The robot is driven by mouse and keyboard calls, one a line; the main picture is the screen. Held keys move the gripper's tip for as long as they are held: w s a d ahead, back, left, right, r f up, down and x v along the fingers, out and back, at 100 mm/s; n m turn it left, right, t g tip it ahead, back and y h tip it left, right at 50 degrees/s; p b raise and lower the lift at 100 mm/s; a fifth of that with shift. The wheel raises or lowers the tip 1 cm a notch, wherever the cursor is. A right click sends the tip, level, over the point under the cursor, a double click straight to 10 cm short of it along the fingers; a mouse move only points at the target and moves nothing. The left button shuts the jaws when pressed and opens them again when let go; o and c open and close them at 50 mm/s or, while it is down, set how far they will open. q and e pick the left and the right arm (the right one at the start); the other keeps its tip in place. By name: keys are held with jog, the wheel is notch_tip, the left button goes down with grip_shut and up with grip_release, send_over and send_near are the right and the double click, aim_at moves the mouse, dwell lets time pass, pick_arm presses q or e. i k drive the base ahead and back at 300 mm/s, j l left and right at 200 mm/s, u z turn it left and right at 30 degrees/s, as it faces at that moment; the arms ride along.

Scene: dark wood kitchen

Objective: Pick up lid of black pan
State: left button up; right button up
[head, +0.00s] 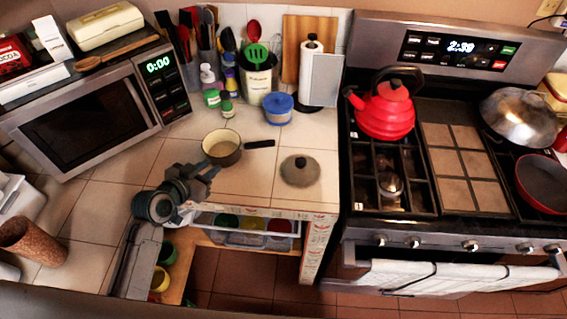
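A round grey lid (301,171) with a dark knob lies flat on the tiled counter, right of the pan. The small black pan (221,148) with a pale inside stands on the counter, its black handle pointing right. My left gripper (209,178) is over the counter just below and left of the pan, pointing right. Its fingers look spread apart with nothing between them. It is apart from the lid, with bare tile between. My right gripper is not in view.
The stove with a red kettle (385,110) is to the right. An open drawer (250,238) lies below the counter edge. Tile around the lid is clear.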

aim_at(299, 170)
jog(key=l, duration=1)
jog(key=i+l+u, duration=0.1)
jog(key=l, duration=0.9)
